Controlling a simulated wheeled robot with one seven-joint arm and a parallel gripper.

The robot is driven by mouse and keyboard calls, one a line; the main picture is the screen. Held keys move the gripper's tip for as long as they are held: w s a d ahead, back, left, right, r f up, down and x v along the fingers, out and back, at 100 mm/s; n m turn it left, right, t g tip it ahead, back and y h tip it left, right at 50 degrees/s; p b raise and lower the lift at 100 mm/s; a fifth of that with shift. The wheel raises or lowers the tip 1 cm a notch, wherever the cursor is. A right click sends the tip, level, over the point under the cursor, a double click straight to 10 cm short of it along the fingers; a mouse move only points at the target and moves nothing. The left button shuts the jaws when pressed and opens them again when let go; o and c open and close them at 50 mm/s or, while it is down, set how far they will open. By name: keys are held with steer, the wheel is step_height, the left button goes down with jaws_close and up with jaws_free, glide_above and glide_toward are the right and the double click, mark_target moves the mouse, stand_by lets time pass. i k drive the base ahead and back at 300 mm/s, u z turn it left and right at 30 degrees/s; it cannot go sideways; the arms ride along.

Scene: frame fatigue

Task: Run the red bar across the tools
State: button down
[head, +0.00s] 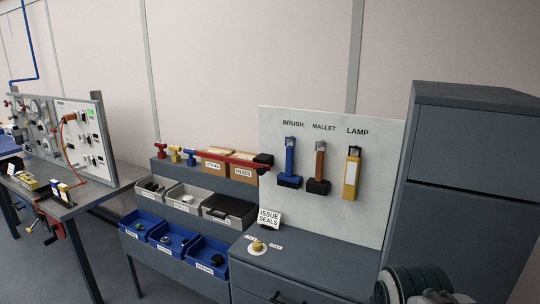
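The red bar (228,158) runs roughly level in front of two cardboard boxes, left of the tool board. Its right end meets a black block (264,160) at the board's left edge. On the pale board (330,130) hang three tools: a blue-handled brush (290,160) under BRUSH, a brown-handled mallet (319,165) under MALLET, and a yellow lamp (352,172) under LAMP. No bar crosses in front of the tools. My gripper's fingers do not show; a rounded part at the bottom right seems to be my arm.
A yellow knob (257,245) sits on the grey cabinet top (310,258), by an ISSUE SEALS sign (269,218). Blue bins (175,238) and grey bins stand left. A tall dark cabinet (465,190) stands right. A workbench (85,195) is at far left.

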mark_target(262, 169)
steer(key=z, duration=0.05)
steer(key=k, duration=0.65)
steer(key=u, duration=0.5)
steer(key=i, duration=1.8)
steer(key=z, duration=0.6)
